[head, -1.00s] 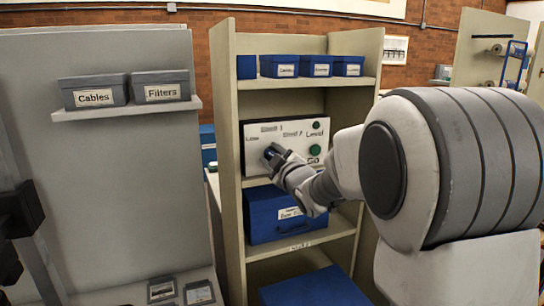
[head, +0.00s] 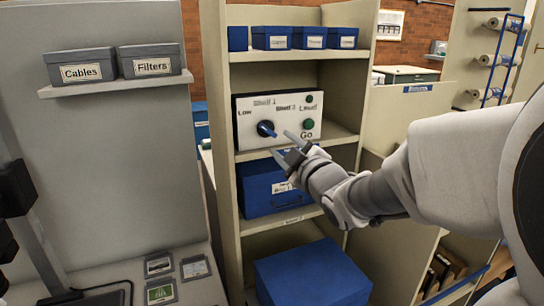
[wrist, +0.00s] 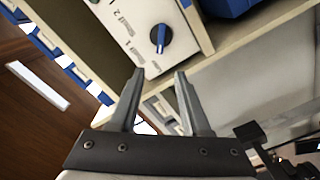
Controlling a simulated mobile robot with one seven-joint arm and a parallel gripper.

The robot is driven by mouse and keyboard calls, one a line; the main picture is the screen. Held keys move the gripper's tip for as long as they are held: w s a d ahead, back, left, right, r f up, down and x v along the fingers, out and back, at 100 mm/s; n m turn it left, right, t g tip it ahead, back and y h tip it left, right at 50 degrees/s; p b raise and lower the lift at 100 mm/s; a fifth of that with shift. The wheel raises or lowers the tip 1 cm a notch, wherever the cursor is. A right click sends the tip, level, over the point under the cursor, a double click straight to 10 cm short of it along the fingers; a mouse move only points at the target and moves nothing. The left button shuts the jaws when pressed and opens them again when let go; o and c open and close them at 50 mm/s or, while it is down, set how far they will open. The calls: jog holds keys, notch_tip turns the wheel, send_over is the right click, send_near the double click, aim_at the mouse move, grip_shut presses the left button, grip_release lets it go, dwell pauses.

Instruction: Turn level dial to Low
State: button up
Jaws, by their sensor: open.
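The white control panel (head: 290,132) stands on a middle shelf of the cabinet. Its dial (head: 266,129) is a dark round knob with a blue handle, at the panel's lower left. The word Low is printed at its upper left, with shelf labels above. I cannot tell which mark the dial selects. My gripper (head: 281,145) is open and empty, just below and right of the dial in the head view. In the wrist view, the dial (wrist: 161,38) shows beyond and above the open fingertips (wrist: 159,75), apart from them.
Green buttons (head: 308,124) sit at the panel's right, one by the word Go. A blue box (head: 262,192) fills the shelf below, and a larger one (head: 312,275) is lower still. Small blue boxes (head: 271,38) line the shelf above. Cabinet side walls (head: 216,150) flank the panel.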

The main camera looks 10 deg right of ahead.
jog(key=shift+s+d, duration=0.2)
jog(key=shift+s, duration=0.7)
jog(key=shift+s+d, duration=0.15)
jog(key=shift+s, duration=0.8)
jog(key=shift+s+d, duration=0.2)
jog(key=shift+s, duration=0.7)
jog(key=s+a+f+m+g+h+p, duration=0.1)
jog(key=s+m+g+h+p, duration=0.2)
jog(key=s+m+g+p, duration=0.6)
jog(key=s+m+g, duration=0.3)
jog(key=s, duration=1)
jog(key=shift+s+a, duration=0.15)
jog(key=shift+a, duration=0.2)
